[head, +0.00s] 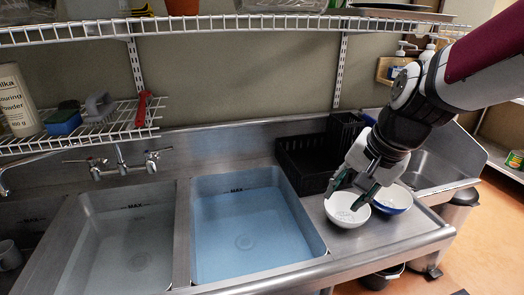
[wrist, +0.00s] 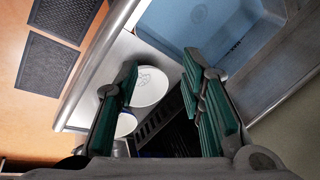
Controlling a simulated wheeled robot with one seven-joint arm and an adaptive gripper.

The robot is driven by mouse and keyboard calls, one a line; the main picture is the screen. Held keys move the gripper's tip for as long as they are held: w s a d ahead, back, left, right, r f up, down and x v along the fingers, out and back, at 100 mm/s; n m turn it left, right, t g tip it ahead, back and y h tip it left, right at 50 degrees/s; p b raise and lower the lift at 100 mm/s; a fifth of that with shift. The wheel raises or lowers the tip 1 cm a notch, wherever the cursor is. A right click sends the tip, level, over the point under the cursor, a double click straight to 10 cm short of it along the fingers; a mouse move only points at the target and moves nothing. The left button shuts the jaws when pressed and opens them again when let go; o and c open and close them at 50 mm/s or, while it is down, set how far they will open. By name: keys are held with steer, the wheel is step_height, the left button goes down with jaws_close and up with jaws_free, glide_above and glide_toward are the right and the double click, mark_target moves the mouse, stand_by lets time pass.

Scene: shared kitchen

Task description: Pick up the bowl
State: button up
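A white bowl (head: 345,217) stands on the steel counter to the right of the blue basin. A second bowl (head: 397,203), white inside with a blue outside, stands just right of it. My gripper (head: 345,197) is open, pointing down over the white bowl, its dark green fingers spread and nothing between them. In the wrist view my gripper (wrist: 162,70) has the white bowl (wrist: 150,87) between and beyond its fingers, nearer the left finger, which covers part of its rim. The second bowl (wrist: 126,125) is partly hidden behind that finger. Contact cannot be told.
A black crate (head: 305,160) stands behind the bowls. The blue basin (head: 245,220) lies left, and a grey sink (head: 130,235) farther left. A wire shelf (head: 230,27) spans above. The counter's front edge (head: 380,255) is close to the bowls.

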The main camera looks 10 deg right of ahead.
steer(key=w+d+f+m, duration=0.3)
steer(key=d+m, duration=0.1)
steer(key=d, duration=0.2)
steer(key=m+h+p, duration=0.1)
steer(key=m, duration=0.4)
glide_toward(358, 223)
steer(key=shift+g, duration=0.3)
steer(key=shift+w+d+b+x, duration=0.15)
steer(key=shift+b+x, duration=0.3)
steer(key=shift+x, duration=2.3)
steer(key=shift+w+d+b+x, duration=0.15)
steer(key=shift+b+x, duration=0.3)
steer(key=shift+x, duration=2.3)
steer(key=shift+a+r, duration=0.1)
steer(key=shift+r, duration=0.05)
jaws_close()
